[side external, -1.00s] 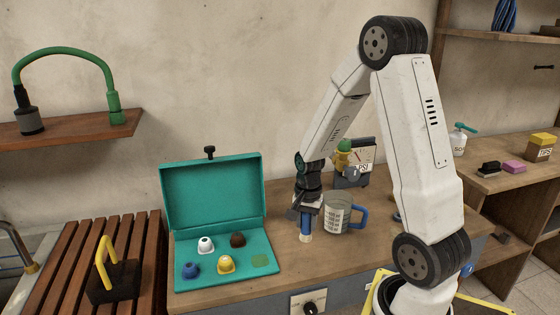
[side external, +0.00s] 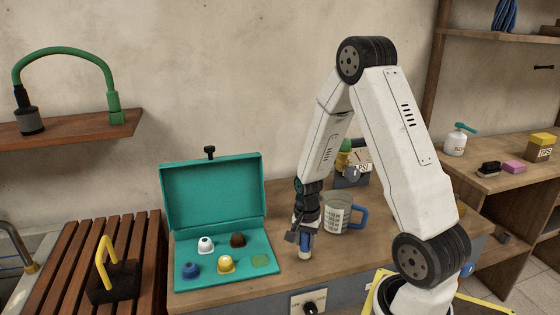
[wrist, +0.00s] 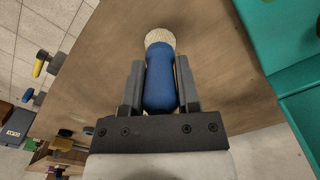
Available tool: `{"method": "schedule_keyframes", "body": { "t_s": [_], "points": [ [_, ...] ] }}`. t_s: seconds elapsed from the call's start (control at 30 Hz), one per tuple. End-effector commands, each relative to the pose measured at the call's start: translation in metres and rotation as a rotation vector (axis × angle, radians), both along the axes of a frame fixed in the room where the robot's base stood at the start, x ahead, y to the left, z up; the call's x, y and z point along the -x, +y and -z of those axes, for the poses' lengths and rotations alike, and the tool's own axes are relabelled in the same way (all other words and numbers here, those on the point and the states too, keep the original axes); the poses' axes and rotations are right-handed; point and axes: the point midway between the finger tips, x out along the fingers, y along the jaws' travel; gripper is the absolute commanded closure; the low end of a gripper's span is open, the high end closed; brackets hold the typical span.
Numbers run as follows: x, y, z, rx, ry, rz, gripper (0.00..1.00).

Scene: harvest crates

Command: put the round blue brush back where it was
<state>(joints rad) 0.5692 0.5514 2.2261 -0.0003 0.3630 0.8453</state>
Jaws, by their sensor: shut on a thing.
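The round blue brush (side external: 306,242) has a blue handle and a tuft of pale bristles; in the side view it hangs roughly upright, bristles down, in front of the measuring mug. My gripper (side external: 304,238) is shut on its handle. In the wrist view the blue handle (wrist: 160,80) lies between the two fingers of my gripper (wrist: 160,88), with the bristles beyond the fingertips. The brush is over the front part of the wooden counter (side external: 345,257). I cannot tell whether the bristles touch the wood.
A measuring mug (side external: 336,216) with a blue handle stands close behind the brush. An open teal case (side external: 212,193) with several small coloured pieces lies to the left. A scale (side external: 361,160) stands behind the mug. A knob (side external: 310,307) is on the counter front.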

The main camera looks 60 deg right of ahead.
Motion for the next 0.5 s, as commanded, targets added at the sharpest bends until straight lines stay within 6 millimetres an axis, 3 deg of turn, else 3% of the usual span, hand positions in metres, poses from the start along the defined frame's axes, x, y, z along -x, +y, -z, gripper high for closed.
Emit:
{"method": "schedule_keyframes", "body": {
  "t_s": [0.2,0.5],
  "points": [
    [0.0002,0.0002,0.0132,0.000,0.001,0.000,1.00],
    [0.0000,0.0000,0.0138,0.000,0.000,0.000,1.00]
  ]
}}
